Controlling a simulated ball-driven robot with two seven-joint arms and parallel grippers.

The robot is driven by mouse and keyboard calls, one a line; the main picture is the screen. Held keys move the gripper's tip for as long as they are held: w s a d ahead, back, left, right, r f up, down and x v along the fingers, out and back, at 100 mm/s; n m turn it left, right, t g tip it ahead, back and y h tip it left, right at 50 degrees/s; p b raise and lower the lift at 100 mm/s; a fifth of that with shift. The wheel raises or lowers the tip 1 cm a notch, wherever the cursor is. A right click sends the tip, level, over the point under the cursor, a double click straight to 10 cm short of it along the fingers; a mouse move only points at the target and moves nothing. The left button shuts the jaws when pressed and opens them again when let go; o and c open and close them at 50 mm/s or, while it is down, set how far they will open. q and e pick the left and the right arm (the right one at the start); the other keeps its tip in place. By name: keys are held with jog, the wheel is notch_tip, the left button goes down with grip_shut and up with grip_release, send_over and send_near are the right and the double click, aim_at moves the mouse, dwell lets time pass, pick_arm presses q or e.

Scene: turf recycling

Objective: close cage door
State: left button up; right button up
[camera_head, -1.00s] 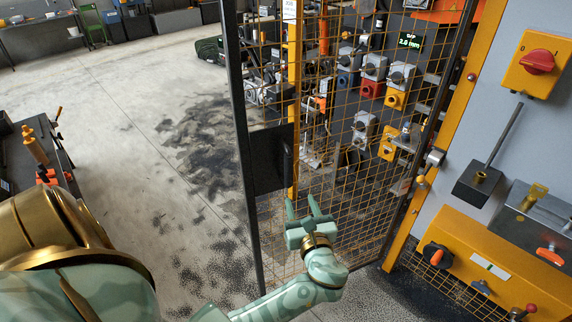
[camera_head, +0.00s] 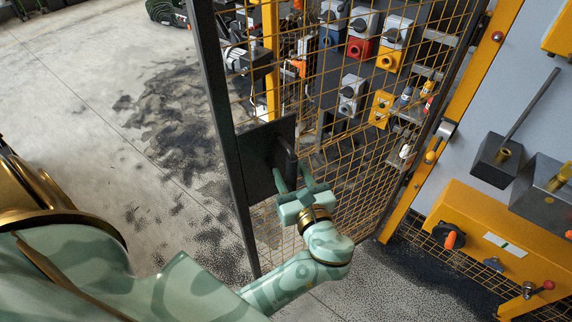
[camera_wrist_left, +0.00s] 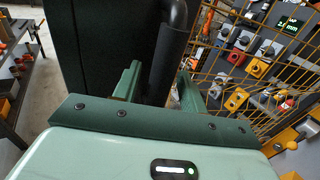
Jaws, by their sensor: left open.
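The cage door (camera_head: 215,100) is a dark frame with yellow wire mesh, and it stands swung open from the yellow post (camera_head: 455,115) at the right. A black plate (camera_head: 258,160) on its free side carries a dark vertical bar handle (camera_head: 291,160). My left gripper (camera_head: 292,169) is open at the lower end of the handle. In the left wrist view the handle (camera_wrist_left: 170,55) rises between the two green fingers (camera_wrist_left: 160,88); I cannot tell whether they touch it. My right gripper is not in view.
Behind the mesh are switch boxes (camera_head: 360,35) and machinery. A grey panel with a yellow box (camera_head: 490,235) and knobs stands at the right. The concrete floor (camera_head: 70,100) to the left is open, with dark crumbs scattered on it.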

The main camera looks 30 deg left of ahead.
pick_arm(q)
grip_shut()
